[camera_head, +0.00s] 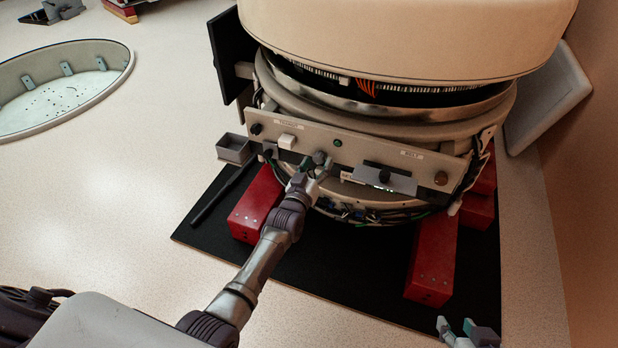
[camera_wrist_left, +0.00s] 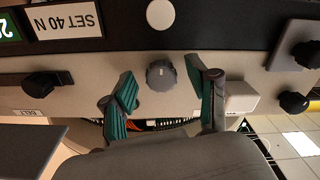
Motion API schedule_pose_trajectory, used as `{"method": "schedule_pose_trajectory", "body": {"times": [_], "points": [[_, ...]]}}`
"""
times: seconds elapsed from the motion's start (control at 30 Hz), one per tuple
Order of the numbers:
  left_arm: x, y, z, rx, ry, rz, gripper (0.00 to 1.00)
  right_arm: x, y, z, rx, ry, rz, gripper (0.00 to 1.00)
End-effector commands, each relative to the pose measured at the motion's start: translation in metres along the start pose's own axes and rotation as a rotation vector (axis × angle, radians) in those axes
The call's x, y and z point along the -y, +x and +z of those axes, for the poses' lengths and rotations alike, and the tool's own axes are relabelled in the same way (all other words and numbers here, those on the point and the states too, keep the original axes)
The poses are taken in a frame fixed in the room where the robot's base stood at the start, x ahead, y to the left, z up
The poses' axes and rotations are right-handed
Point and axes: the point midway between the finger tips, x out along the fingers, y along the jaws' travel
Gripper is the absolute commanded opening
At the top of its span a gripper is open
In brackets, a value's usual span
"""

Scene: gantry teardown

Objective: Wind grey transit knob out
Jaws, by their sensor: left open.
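The grey knob (camera_head: 319,157) sits on the front of the pale panel (camera_head: 350,150) below the large round housing. In the left wrist view the ridged round knob (camera_wrist_left: 161,75) lies between the two fingers, with a gap on each side. My left gripper (camera_head: 311,172) is open in front of it. Its teal-padded fingers also show in the left wrist view (camera_wrist_left: 165,93) and seem not to touch the knob. My right gripper (camera_head: 463,332) is at the bottom edge, low and away from the panel, with its fingers apart and partly cut off.
A white block (camera_head: 287,141) and a dark knob (camera_head: 255,128) are left on the panel. Red supports (camera_head: 432,262) stand on the black mat (camera_head: 340,285). A small grey bin (camera_head: 234,149) is at left.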

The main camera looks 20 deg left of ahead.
Motion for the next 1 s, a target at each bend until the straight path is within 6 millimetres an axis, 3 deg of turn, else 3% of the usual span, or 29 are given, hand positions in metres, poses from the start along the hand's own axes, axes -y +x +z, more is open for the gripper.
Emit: {"method": "schedule_pose_trajectory", "body": {"times": [0.3, 0.5, 0.7, 1.0], "points": [[0.001, -0.068, 0.001, 0.002, 0.0, -0.001, 0.59, 0.0, 0.0, 0.0, -0.001, 0.0, 0.0, 0.4], [0.001, -0.099, 0.001, 0.003, 0.0, -0.001, 0.59, 0.0, 0.0, 0.0, -0.001, 0.0, 0.0, 0.4], [0.0, -0.109, 0.0, 0.001, 0.0, -0.001, 0.59, 0.0, 0.0, 0.0, -0.001, 0.0, 0.0, 0.4], [0.0, -0.11, 0.0, 0.001, 0.0, -0.001, 0.59, 0.0, 0.0, 0.0, -0.001, 0.0, 0.0, 0.4]]}}
